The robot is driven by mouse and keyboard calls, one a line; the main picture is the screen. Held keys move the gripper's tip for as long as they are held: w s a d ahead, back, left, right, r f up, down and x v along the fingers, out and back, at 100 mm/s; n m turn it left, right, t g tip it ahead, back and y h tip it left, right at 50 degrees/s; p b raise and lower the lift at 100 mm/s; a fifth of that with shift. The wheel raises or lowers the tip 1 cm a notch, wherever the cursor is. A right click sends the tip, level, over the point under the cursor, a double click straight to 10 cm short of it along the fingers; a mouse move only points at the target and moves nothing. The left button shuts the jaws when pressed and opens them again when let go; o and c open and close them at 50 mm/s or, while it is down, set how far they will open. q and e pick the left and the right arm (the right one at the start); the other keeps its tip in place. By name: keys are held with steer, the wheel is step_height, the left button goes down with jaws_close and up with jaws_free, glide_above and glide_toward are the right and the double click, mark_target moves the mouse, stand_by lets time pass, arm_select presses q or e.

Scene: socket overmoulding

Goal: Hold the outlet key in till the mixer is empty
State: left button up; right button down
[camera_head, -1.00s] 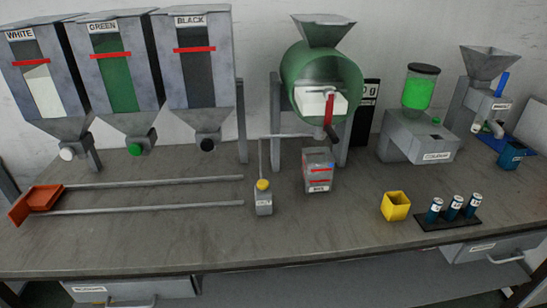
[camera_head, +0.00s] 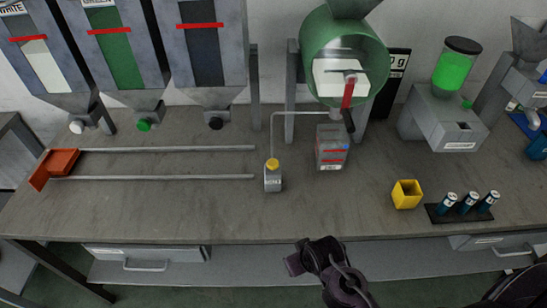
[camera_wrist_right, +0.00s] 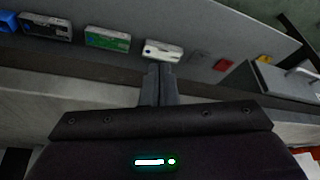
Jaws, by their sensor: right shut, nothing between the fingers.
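The mixer is a green drum (camera_head: 317,50) at the back centre, with a white block and a red-handled lever (camera_head: 348,92) on its front. The outlet key appears to be the yellow button (camera_head: 272,164) on a small grey box, joined to the mixer by a thin rod. A grey bin with red lines (camera_head: 331,152) stands below the mixer. A dark gripper, seemingly my right one (camera_head: 292,265), is in front of the bench, well short of the button. In the right wrist view my right gripper (camera_wrist_right: 158,72) is shut and empty. My left gripper is out of view.
Hoppers of white, green (camera_head: 114,50) and black line the back left. Two rails lead to an orange tray (camera_head: 62,163). A yellow cup (camera_head: 407,194) and a rack of blue vials (camera_head: 466,208) stand at right. The bench front near the button is clear.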

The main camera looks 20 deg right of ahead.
steer(key=w+a+r+t, duration=0.1)
steer(key=w+r+t, duration=0.1)
steer(key=w+r, duration=0.1)
steer(key=w+a+r+m+t, duration=0.1)
steer(key=w+r, duration=0.2)
steer(key=w+a+r+m+t+p, duration=0.1)
steer(key=w+r+t, duration=0.1)
steer(key=w+r, duration=0.1)
steer(key=shift+w+a+r+t, duration=0.15)
steer(key=shift+a+r+t, duration=0.2)
steer(key=shift+r, duration=0.2)
steer(key=w+r+m+t+h+p, duration=0.1)
steer(key=w+r+m+t+h, duration=0.1)
steer(key=r, duration=0.8)
steer(key=w+t+h, duration=0.1)
steer(key=t+h, duration=0.1)
steer(key=shift+w+m+h, duration=0.25)
steer(key=shift+m+h, duration=0.05)
steer(key=shift+m, duration=0.1)
steer(key=shift+d+f+t, duration=0.1)
steer(key=shift+t, duration=0.15)
